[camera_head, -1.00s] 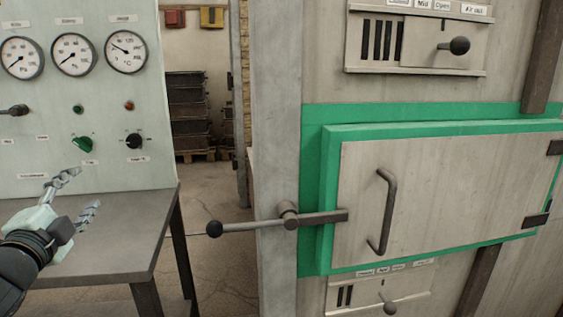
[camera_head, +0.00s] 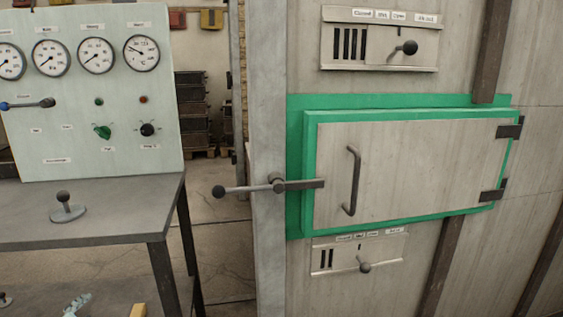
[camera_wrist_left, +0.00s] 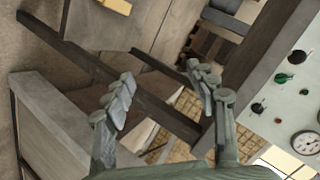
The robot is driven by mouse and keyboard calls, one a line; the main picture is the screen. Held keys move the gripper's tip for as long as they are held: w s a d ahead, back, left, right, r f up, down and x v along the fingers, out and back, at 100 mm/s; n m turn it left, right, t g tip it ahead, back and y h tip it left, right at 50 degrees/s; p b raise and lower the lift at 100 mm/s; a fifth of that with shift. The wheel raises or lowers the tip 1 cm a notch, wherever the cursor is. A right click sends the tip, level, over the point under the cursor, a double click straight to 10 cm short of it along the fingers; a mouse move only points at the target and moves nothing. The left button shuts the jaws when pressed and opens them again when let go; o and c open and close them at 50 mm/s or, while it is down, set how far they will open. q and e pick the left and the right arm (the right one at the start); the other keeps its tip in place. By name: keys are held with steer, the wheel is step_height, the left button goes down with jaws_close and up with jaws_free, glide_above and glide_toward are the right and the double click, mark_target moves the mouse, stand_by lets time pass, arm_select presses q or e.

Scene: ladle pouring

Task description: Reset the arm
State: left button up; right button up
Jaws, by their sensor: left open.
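My left gripper (camera_head: 76,306) shows only as a pale fingertip at the bottom edge of the head view, low in front of the grey table (camera_head: 130,205). In the left wrist view my left gripper (camera_wrist_left: 162,80) is open, its two segmented fingers wide apart with nothing between them. The rest of the left arm is out of the head view. My right gripper is in neither view.
A gauge panel (camera_head: 75,125) stands on the table beside a small black-knobbed lever (camera_head: 66,208). A furnace door (camera_head: 410,165) with green frame is closed at right, its latch lever (camera_head: 240,190) sticking out left. A yellow piece (camera_head: 138,311) lies low at the bottom edge.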

arm_select(q)
steer(key=s+d+f+n+g+h, duration=0.1)
steer(key=s+d+f+n+g, duration=0.15)
steer(key=s+f, duration=0.45)
steer(key=s+d+f+n+g, duration=0.1)
steer(key=s+d+f+g, duration=0.15)
steer(key=f, duration=0.85)
steer(key=s+d+f+n+g+h, duration=0.2)
steer(key=s+d+f+g, duration=0.1)
steer(key=s+d+f, duration=0.8)
steer(key=shift+s+f+g, duration=0.4)
steer(key=shift+s+f, duration=0.45)
steer(key=shift+s, duration=0.3)
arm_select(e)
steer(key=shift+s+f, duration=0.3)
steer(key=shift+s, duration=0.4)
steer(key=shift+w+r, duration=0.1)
